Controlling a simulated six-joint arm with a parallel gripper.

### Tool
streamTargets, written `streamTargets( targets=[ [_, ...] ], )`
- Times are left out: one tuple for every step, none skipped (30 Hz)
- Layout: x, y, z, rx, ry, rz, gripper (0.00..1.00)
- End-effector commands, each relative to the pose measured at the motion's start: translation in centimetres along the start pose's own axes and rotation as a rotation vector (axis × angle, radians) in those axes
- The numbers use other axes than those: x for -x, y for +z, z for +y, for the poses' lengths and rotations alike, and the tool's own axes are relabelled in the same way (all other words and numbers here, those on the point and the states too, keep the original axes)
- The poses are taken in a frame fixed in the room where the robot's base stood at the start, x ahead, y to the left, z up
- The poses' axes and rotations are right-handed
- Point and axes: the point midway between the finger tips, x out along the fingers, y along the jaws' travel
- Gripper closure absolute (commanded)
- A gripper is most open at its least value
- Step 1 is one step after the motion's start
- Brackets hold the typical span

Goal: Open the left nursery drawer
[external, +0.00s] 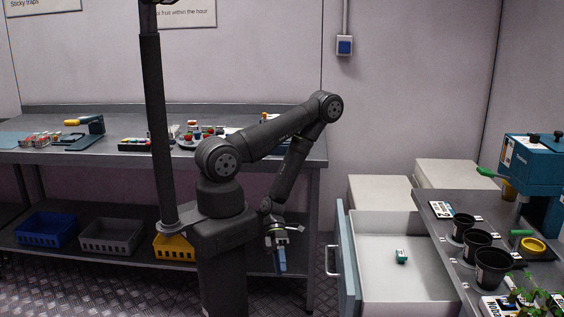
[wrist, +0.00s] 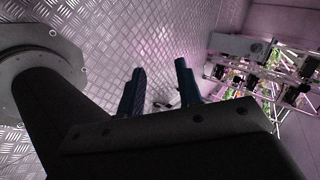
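A nursery drawer (external: 385,283) stands pulled out below the right-hand bench in the external view. It has a pale interior and a blue-grey front panel (external: 347,262) with a bar handle (external: 331,262) on its left face.
The right-hand bench (external: 428,212) carries black pots (external: 477,241), a blue machine (external: 533,165) and seedlings. A long bench (external: 75,155) stands behind me, with blue, grey and yellow crates on its lower shelf. The patterned metal floor between my base and the drawer looks clear.

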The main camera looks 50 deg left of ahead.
Motion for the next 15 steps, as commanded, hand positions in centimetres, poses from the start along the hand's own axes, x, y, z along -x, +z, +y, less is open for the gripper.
streamTargets(
  targets=[
    [-0.8, -0.2, 1.1, -0.027, 0.072, 0.051, 0.68],
    [-1.2, -0.3, 1.8, -0.04, 0.117, 0.078, 0.68],
    [-1.7, -0.3, 2.8, -0.059, 0.178, 0.112, 0.68],
    [-2.0, -0.4, 3.5, -0.072, 0.224, 0.136, 0.68],
    [-2.2, -0.4, 4.1, -0.086, 0.27, 0.159, 0.68],
    [-2.5, -0.3, 5.0, -0.107, 0.331, 0.187, 0.68],
    [-2.7, -0.2, 5.7, -0.122, 0.377, 0.207, 0.68],
    [-2.9, -0.1, 6.3, -0.137, 0.424, 0.225, 0.68],
    [-3.1, 0.1, 7.0, -0.159, 0.485, 0.248, 0.68],
    [-3.2, 0.3, 7.6, -0.176, 0.531, 0.264, 0.68],
    [-3.3, 0.5, 8.1, -0.193, 0.578, 0.279, 0.68],
    [-3.4, 0.8, 8.7, -0.217, 0.639, 0.295, 0.68],
    [-3.5, 1.1, 9.1, -0.234, 0.686, 0.307, 0.68],
    [-3.5, 1.4, 9.5, -0.253, 0.732, 0.317, 0.68],
    [-3.6, 1.8, 9.9, -0.279, 0.793, 0.328, 0.68]
  ],
)
